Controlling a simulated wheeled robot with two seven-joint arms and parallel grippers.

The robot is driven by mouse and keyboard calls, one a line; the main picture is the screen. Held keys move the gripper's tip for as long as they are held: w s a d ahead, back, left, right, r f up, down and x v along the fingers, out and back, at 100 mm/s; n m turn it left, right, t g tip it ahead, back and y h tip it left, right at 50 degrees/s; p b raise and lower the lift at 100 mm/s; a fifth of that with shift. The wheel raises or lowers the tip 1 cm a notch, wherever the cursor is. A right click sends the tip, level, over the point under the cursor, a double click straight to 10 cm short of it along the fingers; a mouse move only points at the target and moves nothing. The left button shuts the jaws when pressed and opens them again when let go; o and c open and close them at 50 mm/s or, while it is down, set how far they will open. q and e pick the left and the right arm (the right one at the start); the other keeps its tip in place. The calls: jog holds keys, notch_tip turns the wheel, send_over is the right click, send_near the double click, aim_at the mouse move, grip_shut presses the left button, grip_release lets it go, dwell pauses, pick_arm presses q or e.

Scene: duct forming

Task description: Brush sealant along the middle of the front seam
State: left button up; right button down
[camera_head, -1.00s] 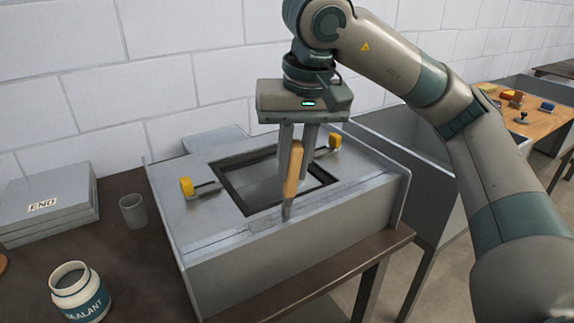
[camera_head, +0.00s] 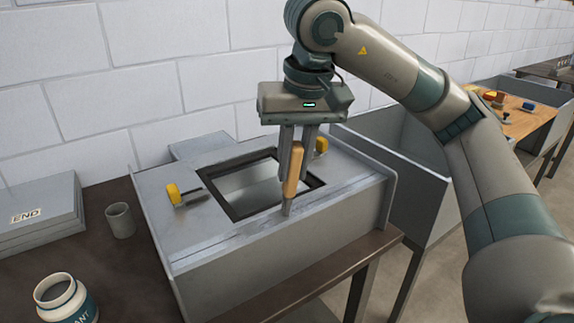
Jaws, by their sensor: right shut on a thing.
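My right gripper (camera_head: 294,172) points down, shut on the wooden handle of a brush (camera_head: 293,171). The brush is nearly upright, and its tip is at the front seam (camera_head: 258,232) of the grey metal duct (camera_head: 262,256), near the middle of its length. I cannot tell whether the bristles press on the metal. A lighter grey smear runs along the seam. The duct has a square, dark-framed opening (camera_head: 228,205) in its top, behind the brush. The open sealant jar (camera_head: 65,301) stands at the lower left, cut by the picture edge. My left gripper is not in view.
Two yellow-ended clamps (camera_head: 173,194) (camera_head: 321,145) sit on the duct's top. A grey cup (camera_head: 120,220) and stacked panels marked END (camera_head: 40,215) stand left on the dark table (camera_head: 95,258). A grey bin (camera_head: 400,170) stands to the right.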

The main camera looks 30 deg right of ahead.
jog(key=shift+d, duration=1.05)
jog(key=shift+w, duration=0.1)
jog(key=shift+d, duration=1.4)
jog(key=d, duration=0.3)
jog(key=shift+w+d, duration=0.1)
